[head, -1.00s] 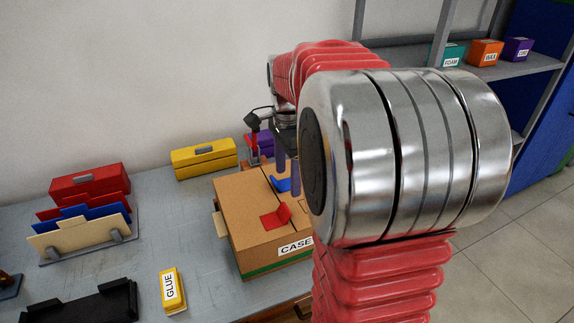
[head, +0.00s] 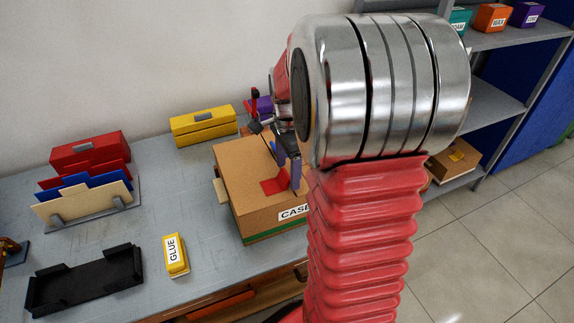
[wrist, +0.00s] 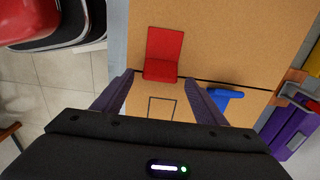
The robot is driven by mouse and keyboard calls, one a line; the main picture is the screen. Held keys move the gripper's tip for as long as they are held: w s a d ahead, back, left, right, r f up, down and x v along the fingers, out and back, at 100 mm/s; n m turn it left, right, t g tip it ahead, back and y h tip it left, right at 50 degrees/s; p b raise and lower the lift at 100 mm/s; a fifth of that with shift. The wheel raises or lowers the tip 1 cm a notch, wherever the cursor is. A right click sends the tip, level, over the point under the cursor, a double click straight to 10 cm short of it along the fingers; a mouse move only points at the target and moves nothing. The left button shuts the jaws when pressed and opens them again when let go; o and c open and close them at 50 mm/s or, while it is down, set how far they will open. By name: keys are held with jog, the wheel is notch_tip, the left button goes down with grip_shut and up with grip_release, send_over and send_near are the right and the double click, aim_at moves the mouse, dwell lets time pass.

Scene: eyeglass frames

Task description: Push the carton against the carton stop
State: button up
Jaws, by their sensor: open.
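The carton (head: 240,198) is a closed brown box labelled CASE with a green stripe, standing on the grey bench right of the glue. On its top are a red flap (wrist: 164,50) and a blue flap (wrist: 224,98). My gripper (head: 289,168) is open and empty over the carton's top, close to the red flap. In the wrist view the fingers of my gripper (wrist: 160,95) point at the carton's top, with the red flap just ahead between them. My arm hides the carton's right side. I cannot clearly identify the carton stop; a small tan piece (head: 221,189) shows at the carton's left side.
A yellow case (head: 203,126) and a purple case (head: 264,105) stand behind the carton. The glue box (head: 175,255), a black tray (head: 85,284) and a file rack (head: 88,215) lie to the left. Bare bench (head: 172,190) shows between the rack and the carton.

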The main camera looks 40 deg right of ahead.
jog(key=shift+c, duration=0.3)
jog(key=c, duration=1.5)
jog(key=o, duration=1.5)
jog(key=shift+o, duration=0.2)
notch_tip(320, 180, up, 14)
jog(key=shift+f, duration=0.15)
